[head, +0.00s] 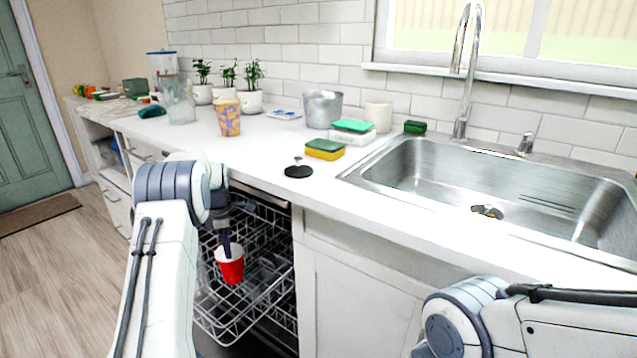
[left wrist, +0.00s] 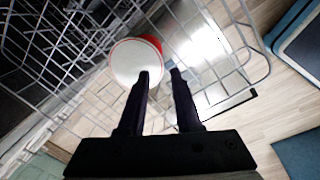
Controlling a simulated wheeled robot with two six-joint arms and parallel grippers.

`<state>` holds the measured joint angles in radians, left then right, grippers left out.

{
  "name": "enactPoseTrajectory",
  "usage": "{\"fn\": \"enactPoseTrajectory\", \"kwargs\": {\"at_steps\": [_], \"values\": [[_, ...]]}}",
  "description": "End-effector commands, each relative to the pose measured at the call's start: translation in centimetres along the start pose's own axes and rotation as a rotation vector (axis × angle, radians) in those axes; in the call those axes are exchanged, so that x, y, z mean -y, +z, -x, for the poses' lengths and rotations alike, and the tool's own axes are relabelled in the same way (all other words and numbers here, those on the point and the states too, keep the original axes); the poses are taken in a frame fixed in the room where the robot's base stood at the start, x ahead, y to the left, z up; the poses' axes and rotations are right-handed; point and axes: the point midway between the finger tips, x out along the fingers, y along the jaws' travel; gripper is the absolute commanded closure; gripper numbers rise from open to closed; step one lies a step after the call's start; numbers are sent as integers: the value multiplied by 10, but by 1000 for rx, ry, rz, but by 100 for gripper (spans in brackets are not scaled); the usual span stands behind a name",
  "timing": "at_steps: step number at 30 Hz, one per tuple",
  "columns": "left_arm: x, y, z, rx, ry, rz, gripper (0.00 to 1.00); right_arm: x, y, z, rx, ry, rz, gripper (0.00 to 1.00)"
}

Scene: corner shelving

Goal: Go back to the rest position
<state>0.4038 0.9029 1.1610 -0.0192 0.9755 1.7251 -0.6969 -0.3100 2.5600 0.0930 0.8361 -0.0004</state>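A red cup (head: 232,270) with a white inside sits at the wire dishwasher rack (head: 216,325), its mouth up towards my left gripper. My left gripper (head: 226,244) points down right above the cup. In the left wrist view the two fingers (left wrist: 162,75) are apart with a clear gap. One finger overlaps the cup's white mouth (left wrist: 128,62) and the other is just outside its rim. I cannot tell whether a finger touches the cup. My right arm shows at the lower right, but its gripper is out of view.
The white counter (head: 265,205) edge is close behind my left arm. The counter holds a patterned cup (head: 227,117), sponges (head: 325,149), a metal bucket (head: 322,107) and a black stopper (head: 298,170). A steel sink (head: 440,165) is at the right. Wood floor is open at left.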

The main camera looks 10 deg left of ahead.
Motion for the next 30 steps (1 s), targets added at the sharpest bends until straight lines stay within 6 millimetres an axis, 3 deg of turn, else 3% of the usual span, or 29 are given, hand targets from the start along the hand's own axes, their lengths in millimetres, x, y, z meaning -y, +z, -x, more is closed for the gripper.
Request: {"fn": "enactPoseTrajectory", "kwargs": {"at_steps": [5,8,12,18,24,30], "values": [[13,13,10,5,8,-122,67,0,0,0,0,0,0,100],[36,31,23,11,19,-317,67,0,0,0,0,0,0,100],[91,60,47,19,53,-719,67,0,0,0,0,0,0,100],[185,80,69,14,106,-1301,67,0,0,0,0,0,0,100],[263,78,76,-3,149,-1738,67,0,0,0,0,0,0,100],[326,67,76,-26,185,-2080,67,0,0,0,0,0,0,100]]}}
